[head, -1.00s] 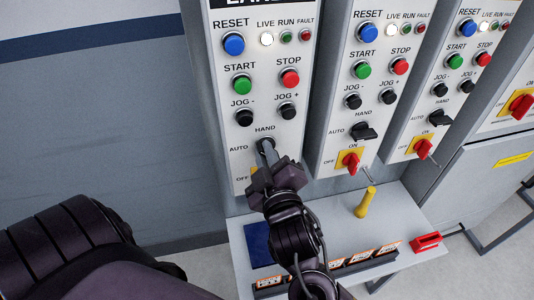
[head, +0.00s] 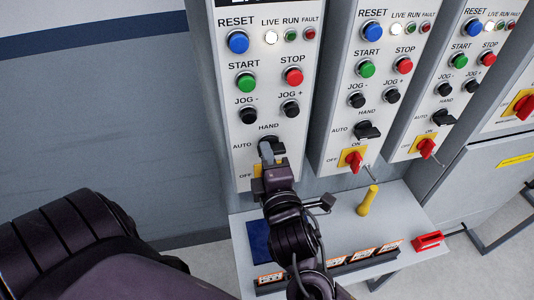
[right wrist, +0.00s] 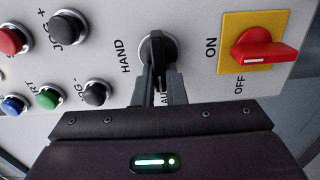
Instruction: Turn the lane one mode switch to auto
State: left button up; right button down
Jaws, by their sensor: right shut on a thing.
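The lane one panel (head: 220,110) is the leftmost panel in the head view; its top label is cut off. Its black mode switch (head: 268,143) sits between HAND above and AUTO at the left. My right gripper (head: 267,155) is shut on the switch handle. In the right wrist view the switch (right wrist: 157,46) shows its round base, with my right gripper's fingers (right wrist: 157,72) around the handle. The handle lines up toward the partly covered AUTO label; its exact setting is hard to tell. My left gripper is out of view.
A red ON/OFF switch on a yellow plate (right wrist: 233,60) is close beside the mode switch. JOG buttons (head: 248,115) are above it. Two similar panels (head: 340,120) stand to the right. A shelf below holds a yellow-handled tool (head: 368,200) and a red item (head: 427,240).

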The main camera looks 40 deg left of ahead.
jog(key=shift+f+n, duration=0.15)
jog(key=shift+n, duration=0.15)
jog(key=c, duration=1.5)
grip_release()
jog(key=shift+s, duration=0.1)
jog(key=b+v, duration=0.2)
jog(key=v, duration=0.5)
jog(key=shift+s+d, duration=0.2)
jog(key=shift+d, duration=0.05)
